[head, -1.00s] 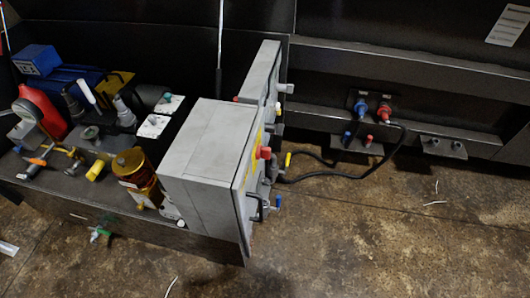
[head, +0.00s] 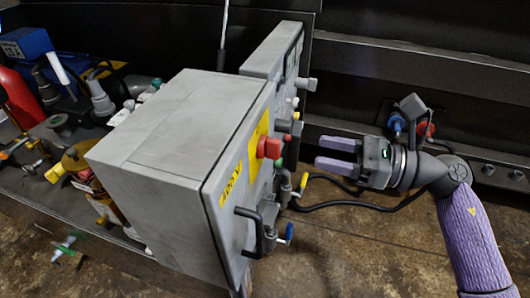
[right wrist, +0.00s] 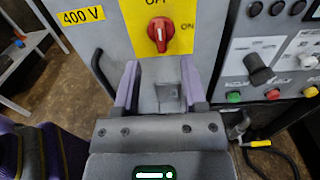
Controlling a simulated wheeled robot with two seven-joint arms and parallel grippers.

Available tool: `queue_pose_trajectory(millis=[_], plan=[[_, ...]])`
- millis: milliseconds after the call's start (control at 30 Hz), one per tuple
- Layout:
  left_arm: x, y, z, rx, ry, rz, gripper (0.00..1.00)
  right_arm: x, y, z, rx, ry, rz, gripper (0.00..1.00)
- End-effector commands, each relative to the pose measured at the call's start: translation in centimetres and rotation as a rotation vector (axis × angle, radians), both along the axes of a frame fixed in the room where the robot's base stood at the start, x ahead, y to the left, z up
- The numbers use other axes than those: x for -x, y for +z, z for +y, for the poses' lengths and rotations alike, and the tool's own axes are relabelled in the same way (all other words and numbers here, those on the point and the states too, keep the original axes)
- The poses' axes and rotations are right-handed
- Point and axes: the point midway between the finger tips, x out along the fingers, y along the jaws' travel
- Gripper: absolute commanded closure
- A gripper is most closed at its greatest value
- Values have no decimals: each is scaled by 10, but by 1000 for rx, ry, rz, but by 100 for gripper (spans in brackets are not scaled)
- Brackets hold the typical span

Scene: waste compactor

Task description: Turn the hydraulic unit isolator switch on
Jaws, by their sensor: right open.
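The isolator switch is a red rotary knob (head: 270,147) on a yellow plate on the front of a grey cabinet (head: 190,130). In the right wrist view the red knob (right wrist: 160,34) is at the top centre, its grip roughly upright towards the partly cut-off OFF label, with ON to its right. My right gripper (head: 325,153) is open and empty, to the right of the knob in the head view, its fingers pointing at the cabinet front. In the right wrist view the fingers (right wrist: 160,82) are spread below the knob, apart from it. My left gripper is not seen.
A black door handle (head: 250,228) sticks out below the knob. A second grey panel (right wrist: 265,75) with buttons and a black selector stands to the right. A black cable (head: 335,205) with a yellow part hangs below. Hydraulic parts crowd the left; floor is open in front.

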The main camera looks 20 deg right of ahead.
Motion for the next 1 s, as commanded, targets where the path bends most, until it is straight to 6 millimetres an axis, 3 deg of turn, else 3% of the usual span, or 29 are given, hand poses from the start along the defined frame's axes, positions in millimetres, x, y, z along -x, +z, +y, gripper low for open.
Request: queue_pose_trajectory(millis=[300,667,933,1000], plan=[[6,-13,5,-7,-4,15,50,-39,0,58,-12,-1,3,46],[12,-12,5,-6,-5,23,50,-46,2,68,-12,-1,7,46],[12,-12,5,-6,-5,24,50,-46,1,68,-12,-1,7,100],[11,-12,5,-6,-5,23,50,-46,1,68,-12,-1,7,100]])
